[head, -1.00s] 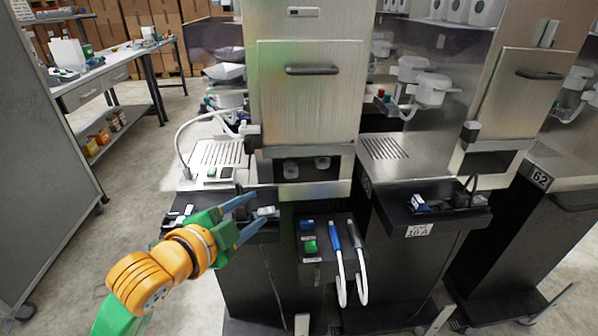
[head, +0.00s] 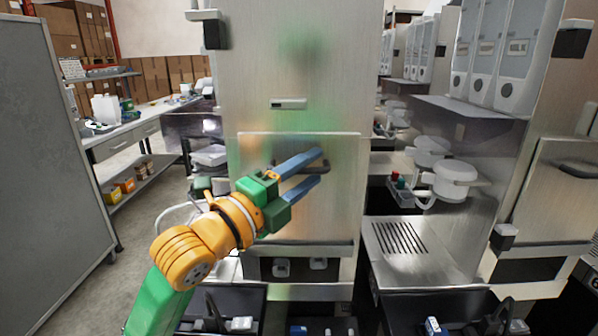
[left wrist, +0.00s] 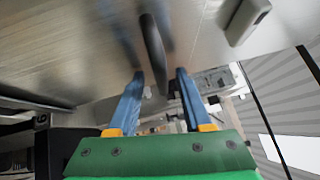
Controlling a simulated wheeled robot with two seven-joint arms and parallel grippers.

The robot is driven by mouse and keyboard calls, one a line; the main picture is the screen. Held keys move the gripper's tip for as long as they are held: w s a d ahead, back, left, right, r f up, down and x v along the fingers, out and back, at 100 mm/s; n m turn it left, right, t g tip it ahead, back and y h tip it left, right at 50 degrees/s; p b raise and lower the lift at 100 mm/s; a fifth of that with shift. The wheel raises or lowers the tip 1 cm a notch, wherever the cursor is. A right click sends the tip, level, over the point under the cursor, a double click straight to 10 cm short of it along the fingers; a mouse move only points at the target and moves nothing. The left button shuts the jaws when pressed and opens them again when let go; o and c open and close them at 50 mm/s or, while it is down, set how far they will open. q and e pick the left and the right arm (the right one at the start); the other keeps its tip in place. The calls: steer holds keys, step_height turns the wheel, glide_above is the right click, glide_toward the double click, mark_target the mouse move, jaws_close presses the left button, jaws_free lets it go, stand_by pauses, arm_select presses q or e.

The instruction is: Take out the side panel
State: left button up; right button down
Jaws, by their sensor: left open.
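The panel (head: 300,222) is a brushed steel plate with a dark bar handle (head: 325,167), on the front of the middle dispenser. It looks seated in place. My left gripper (head: 318,167) is open in front of the handle, its two blue fingers one above the other in the head view. In the left wrist view the handle (left wrist: 153,52) lies between the fingertips, and I see no clear contact. The fingers cover part of the handle in the head view. My right gripper is not in view.
A neighbouring dispenser with white spouts (head: 455,180) and a drip grate (head: 400,238) stands to the right. A grey cabinet (head: 50,150) is at the left. A workbench (head: 135,135) stands behind it. Floor is clear between cabinet and dispenser.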

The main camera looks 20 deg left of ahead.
arm_select(q)
steer(key=shift+a, duration=0.1)
steer(key=shift+s+a+r, duration=0.1)
steer(key=shift+s, duration=0.25)
steer(key=c, duration=0.7)
steer(key=shift+w, duration=0.1)
jaws_close()
steer(key=shift+r, duration=0.1)
steer(key=shift+w+r+p, duration=0.1)
steer(key=shift+r+p, duration=0.2)
steer(key=shift+p, duration=0.2)
steer(key=shift+r+p, duration=1.35)
steer(key=shift+p, duration=0.05)
